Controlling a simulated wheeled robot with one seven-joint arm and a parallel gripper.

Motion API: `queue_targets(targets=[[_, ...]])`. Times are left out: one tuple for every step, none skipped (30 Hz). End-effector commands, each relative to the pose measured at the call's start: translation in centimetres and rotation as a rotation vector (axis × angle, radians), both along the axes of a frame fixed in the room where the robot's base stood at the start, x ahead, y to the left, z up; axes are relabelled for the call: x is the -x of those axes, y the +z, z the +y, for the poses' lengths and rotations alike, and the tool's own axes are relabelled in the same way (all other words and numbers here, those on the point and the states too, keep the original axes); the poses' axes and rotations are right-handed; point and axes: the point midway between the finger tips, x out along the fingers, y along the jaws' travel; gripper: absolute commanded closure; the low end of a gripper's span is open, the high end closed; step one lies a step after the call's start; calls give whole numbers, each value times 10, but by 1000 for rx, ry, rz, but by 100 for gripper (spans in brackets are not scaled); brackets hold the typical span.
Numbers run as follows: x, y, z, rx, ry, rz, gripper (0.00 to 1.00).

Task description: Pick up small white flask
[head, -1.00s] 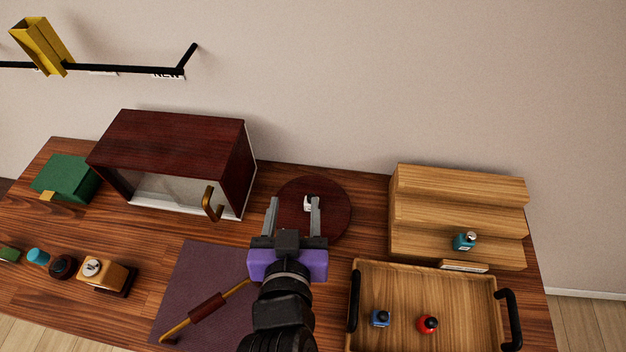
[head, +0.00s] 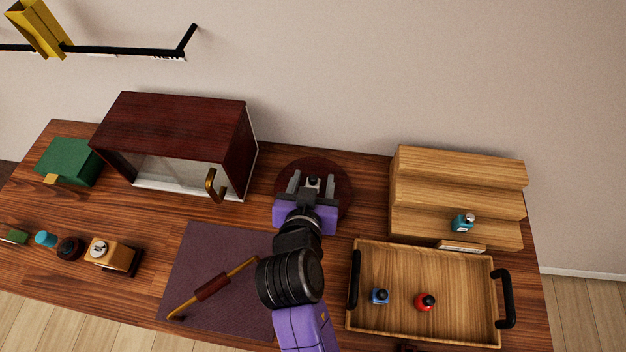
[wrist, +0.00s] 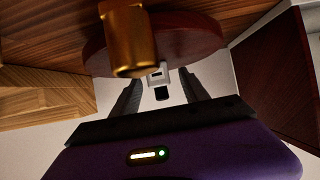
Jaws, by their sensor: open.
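The small white flask (head: 313,188) with a black cap stands on the round dark red disc (head: 308,164) at the back of the table. My gripper (head: 312,178) is open, with one finger to each side of the flask in the head view. In the wrist view the flask (wrist: 159,78) shows between the fingertips of my gripper (wrist: 163,86), with a gap on both sides. The fingers do not visibly touch it. Its lower part is partly hidden by my gripper in the head view.
A stepped wooden rack (head: 455,185) and a tray (head: 455,262) with bottles are to the right. A blurred brass cylinder (wrist: 128,40) looms close in the wrist view.

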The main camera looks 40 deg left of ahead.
Motion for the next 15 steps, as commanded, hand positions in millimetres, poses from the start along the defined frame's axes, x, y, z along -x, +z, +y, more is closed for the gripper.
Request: queue_targets(targets=[[-1,-1,1,1,0,1,47],[-2,-1,1,1,0,1,47],[-2,-2,1,1,0,1,47],[-2,-2,1,1,0,1,47],[-2,-2,1,1,0,1,47],[-2,-2,1,0,0,0,47],[-2,-2,1,0,0,0,47],[-2,-2,1,0,0,0,49],[-2,-2,1,0,0,0,57],[-2,-2,1,0,0,0,63],[-2,-2,1,0,0,0,69],[-2,-2,1,0,0,0,77],[-2,-2,1,0,0,0,83],[-2,-2,1,0,0,0,88],[-2,-2,1,0,0,0,96]])
